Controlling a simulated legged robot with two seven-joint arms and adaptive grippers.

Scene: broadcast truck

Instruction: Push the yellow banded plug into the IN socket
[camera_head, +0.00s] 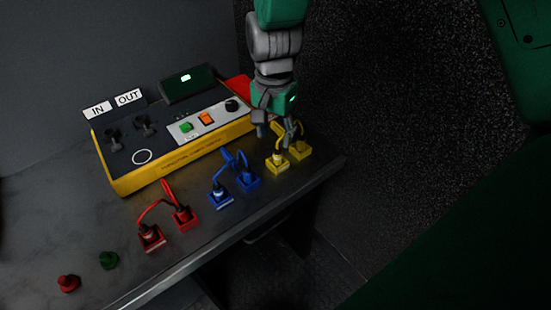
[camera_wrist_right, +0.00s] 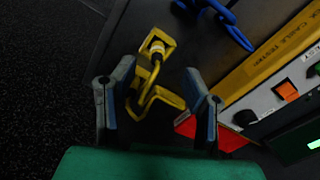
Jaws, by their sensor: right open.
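The yellow banded plug (camera_head: 277,154) stands in a yellow holder on the bench, and its pale band shows in the right wrist view (camera_wrist_right: 156,47). A yellow cable (camera_wrist_right: 149,80) runs from it to the other yellow plug's holder (camera_head: 301,149). My right gripper (camera_head: 279,134) is open and empty, just above the yellow plugs. In the right wrist view its fingers (camera_wrist_right: 158,85) lie on both sides of the yellow cable; I cannot tell whether they touch it. The IN socket (camera_head: 113,136) is on the yellow-sided tester (camera_head: 165,168), below the IN label (camera_head: 97,110). My left gripper is out of view.
Blue cable plugs (camera_head: 235,172) and red cable plugs (camera_head: 167,217) stand in holders along the bench's front. Red (camera_head: 69,283) and green (camera_head: 108,260) caps lie at front left. The bench (camera_head: 62,225) is bare at left.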

